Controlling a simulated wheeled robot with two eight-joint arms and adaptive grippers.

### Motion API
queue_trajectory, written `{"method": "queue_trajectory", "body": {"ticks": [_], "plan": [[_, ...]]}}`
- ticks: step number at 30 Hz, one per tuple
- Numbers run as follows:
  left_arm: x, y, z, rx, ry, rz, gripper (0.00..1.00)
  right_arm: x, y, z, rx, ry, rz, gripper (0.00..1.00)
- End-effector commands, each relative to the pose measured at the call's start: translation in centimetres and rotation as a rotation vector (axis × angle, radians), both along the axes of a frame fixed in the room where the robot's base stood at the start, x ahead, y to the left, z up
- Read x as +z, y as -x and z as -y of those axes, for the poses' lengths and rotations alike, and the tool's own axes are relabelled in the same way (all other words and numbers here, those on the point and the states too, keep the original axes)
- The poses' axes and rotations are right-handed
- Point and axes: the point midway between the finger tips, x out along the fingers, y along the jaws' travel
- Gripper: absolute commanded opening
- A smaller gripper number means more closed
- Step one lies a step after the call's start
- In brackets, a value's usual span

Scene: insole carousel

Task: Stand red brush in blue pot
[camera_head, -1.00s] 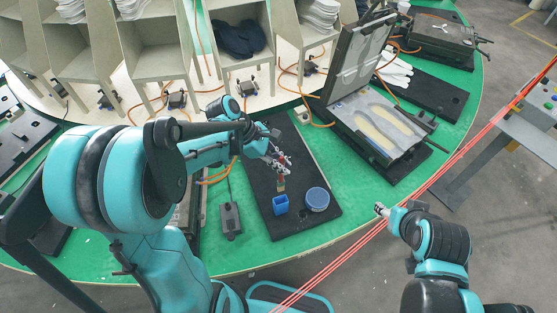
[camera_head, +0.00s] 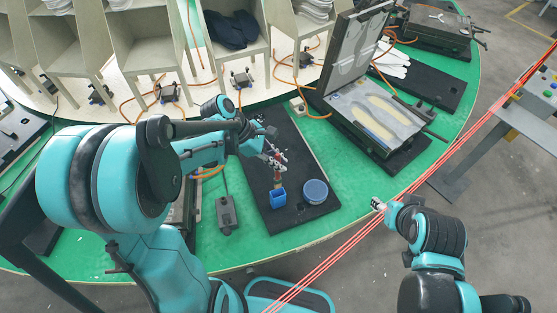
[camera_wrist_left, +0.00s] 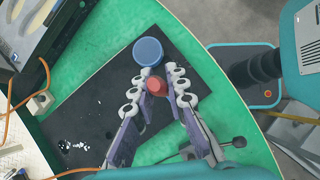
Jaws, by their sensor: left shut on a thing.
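My left gripper (camera_head: 275,160) is shut on the red brush (camera_head: 277,175), which hangs roughly upright with its lower end down.
An open press case (camera_head: 374,117) lies behind to the right. A small grey device (camera_head: 227,215) is left of the mat. Orange hoses and chair-like stands fill the back.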

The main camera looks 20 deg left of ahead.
Motion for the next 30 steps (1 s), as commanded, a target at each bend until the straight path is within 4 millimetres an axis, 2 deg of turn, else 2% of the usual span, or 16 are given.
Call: {"method": "queue_trajectory", "body": {"ticks": [1,30], "plan": [[-0.8,0.0,0.0,0.0,0.0,0.0,0.0,-0.7,0.0,0.0,0.0,0.0,0.0,0.53],[-8.9,0.0,0.0,0.0,0.0,0.0,0.0,-7.9,0.0,0.0,0.0,0.0,0.0,0.53]]}}
